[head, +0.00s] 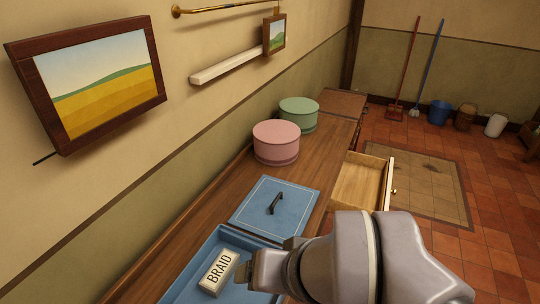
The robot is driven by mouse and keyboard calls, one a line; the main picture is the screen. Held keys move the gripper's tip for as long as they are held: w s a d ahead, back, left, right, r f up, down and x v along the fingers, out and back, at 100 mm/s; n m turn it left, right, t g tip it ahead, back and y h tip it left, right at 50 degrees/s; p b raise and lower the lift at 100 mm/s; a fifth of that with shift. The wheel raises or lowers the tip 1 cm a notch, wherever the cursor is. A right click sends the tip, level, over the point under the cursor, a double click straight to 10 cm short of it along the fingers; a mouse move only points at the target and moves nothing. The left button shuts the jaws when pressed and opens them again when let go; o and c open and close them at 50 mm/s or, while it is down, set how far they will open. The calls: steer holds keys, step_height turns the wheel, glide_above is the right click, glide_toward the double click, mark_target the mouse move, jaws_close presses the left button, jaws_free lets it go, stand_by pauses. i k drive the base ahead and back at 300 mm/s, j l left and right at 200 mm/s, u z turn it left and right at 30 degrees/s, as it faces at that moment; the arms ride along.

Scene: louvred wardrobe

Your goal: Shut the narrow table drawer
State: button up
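The narrow table drawer (361,183) is pulled out from the right side of the long wooden table (222,194). Its inside looks empty. Its pale front (389,184) faces right and carries a small brass knob (394,191). My gripper (249,271) is at the bottom middle, over the near part of the table, beside a pale block marked BRAID (219,271). It is nearer to the camera than the drawer and well apart from it. My arm hides the table's near right edge, and I cannot tell how the fingers are set.
A blue tray (190,275) holds the block, with a blue handled lid (262,203) behind it. Pink (276,142) and green (299,113) round boxes stand farther back on the table. The tiled floor (480,195) right of the drawer is clear, with a mat (440,190) on it.

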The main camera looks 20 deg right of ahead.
mark_target(363, 181)
steer(key=l+z, duration=0.15)
steer(key=l, duration=0.75)
steer(key=l+z, duration=0.2)
steer(key=l, duration=0.75)
steer(key=i+l+z, duration=0.15)
steer(key=l, duration=0.75)
steer(key=i+l+z, duration=0.1)
steer(key=z, duration=0.3)
steer(key=i+z, duration=0.25)
steer(key=z, duration=0.2)
